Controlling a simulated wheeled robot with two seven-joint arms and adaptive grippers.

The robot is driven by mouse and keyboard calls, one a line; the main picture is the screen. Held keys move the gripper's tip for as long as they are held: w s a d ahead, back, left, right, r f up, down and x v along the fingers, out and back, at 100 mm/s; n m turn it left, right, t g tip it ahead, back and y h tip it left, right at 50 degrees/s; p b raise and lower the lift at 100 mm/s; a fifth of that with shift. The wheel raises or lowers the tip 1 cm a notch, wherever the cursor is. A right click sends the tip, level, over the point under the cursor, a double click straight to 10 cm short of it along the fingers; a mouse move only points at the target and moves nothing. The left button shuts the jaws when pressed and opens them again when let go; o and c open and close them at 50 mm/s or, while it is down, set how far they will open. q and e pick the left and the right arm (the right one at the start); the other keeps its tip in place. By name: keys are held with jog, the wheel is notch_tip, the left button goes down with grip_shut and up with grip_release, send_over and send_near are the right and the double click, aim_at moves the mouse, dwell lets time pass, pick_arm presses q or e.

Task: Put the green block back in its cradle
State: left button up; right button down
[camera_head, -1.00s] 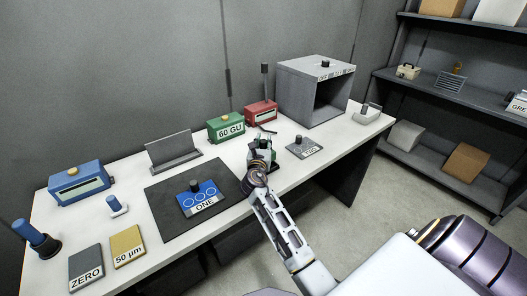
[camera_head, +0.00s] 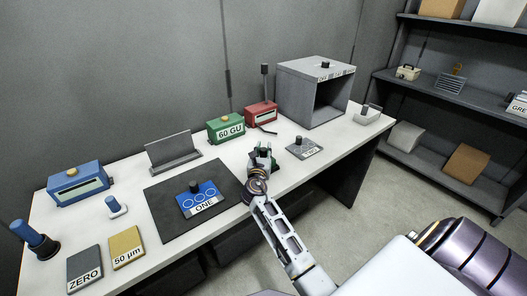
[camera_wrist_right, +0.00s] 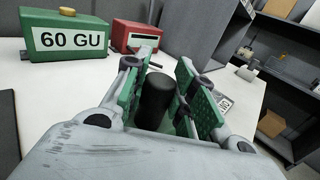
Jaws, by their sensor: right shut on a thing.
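A green block-like box (camera_head: 225,128) labelled "60 GU", with a yellow knob on top, stands at the back of the white table. It also shows at the upper left of the right wrist view (camera_wrist_right: 66,36). My right gripper (camera_head: 263,158) is in front of it and to its right, over the table near the front edge. In the right wrist view the gripper (camera_wrist_right: 160,92) is shut on an upright black knob (camera_wrist_right: 156,101), between green finger pads. I cannot make out a cradle for certain. My left gripper is not in view.
A red box (camera_head: 261,113) and a grey oven-like box (camera_head: 315,90) stand behind. A grey plate (camera_head: 305,148) with a black knob lies right of the gripper. A dark mat (camera_head: 165,211) with a blue "ONE" tile (camera_head: 199,198) is at left.

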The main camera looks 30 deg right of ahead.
jog(key=shift+f, duration=0.1)
jog(key=c, duration=1.2)
grip_release()
jog(key=shift+o, duration=0.2)
jog(key=b+v, duration=0.1)
jog(key=v, duration=1.1)
